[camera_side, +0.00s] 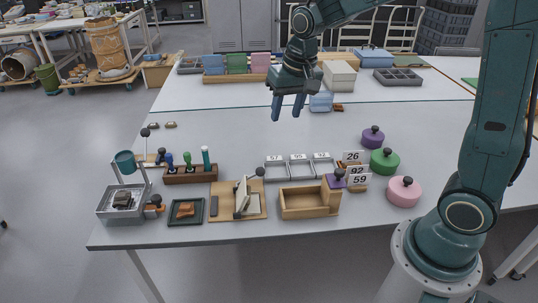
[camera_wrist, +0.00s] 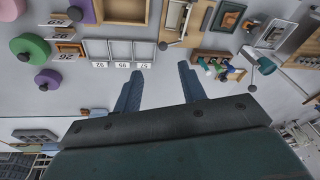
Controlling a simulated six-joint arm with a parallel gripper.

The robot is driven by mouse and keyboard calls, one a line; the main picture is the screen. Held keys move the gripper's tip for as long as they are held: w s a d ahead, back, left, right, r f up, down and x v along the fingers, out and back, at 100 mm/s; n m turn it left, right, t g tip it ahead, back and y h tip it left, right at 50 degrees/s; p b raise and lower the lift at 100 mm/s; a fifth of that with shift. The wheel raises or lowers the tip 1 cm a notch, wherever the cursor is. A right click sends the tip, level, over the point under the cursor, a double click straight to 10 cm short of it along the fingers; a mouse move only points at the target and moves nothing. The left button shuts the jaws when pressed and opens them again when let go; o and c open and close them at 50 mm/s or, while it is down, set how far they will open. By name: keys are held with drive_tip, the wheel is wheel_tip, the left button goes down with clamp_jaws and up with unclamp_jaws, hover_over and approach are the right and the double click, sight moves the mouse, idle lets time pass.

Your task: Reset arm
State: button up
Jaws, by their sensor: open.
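My gripper (camera_side: 288,107) hangs above the back half of the white table (camera_side: 235,125), its two blue fingers apart and pointing down. Nothing is between the fingers. In the wrist view my gripper (camera_wrist: 160,82) is also open and empty, with the table below it. A brown sherd (camera_side: 185,210) lies in a small dark green tray (camera_side: 174,221) at the front left. A dark piece (camera_side: 122,199) sits in a grey metal tray at the left end.
Numbered compartments (camera_side: 299,174), a wooden box (camera_side: 303,205) and purple, green and pink (camera_side: 404,191) knobbed lids stand at the front. A tool rack (camera_side: 190,175) is left of them. A light blue box (camera_side: 321,101) is near my gripper. The table's middle is mostly clear.

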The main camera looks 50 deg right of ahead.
drive_tip(key=s+a+r+n+t, duration=0.1)
drive_tip(key=s+r+n, duration=0.1)
drive_tip(key=s, duration=0.9)
drive_tip(key=s+a+r+n+t, duration=0.1)
drive_tip(key=s+r+n+t, duration=0.1)
drive_tip(key=s, duration=0.9)
drive_tip(key=shift+a+r+n, duration=0.25)
drive_tip(key=shift+r+n, duration=0.25)
drive_tip(key=shift+r, duration=0.75)
drive_tip(key=shift+w, duration=0.15)
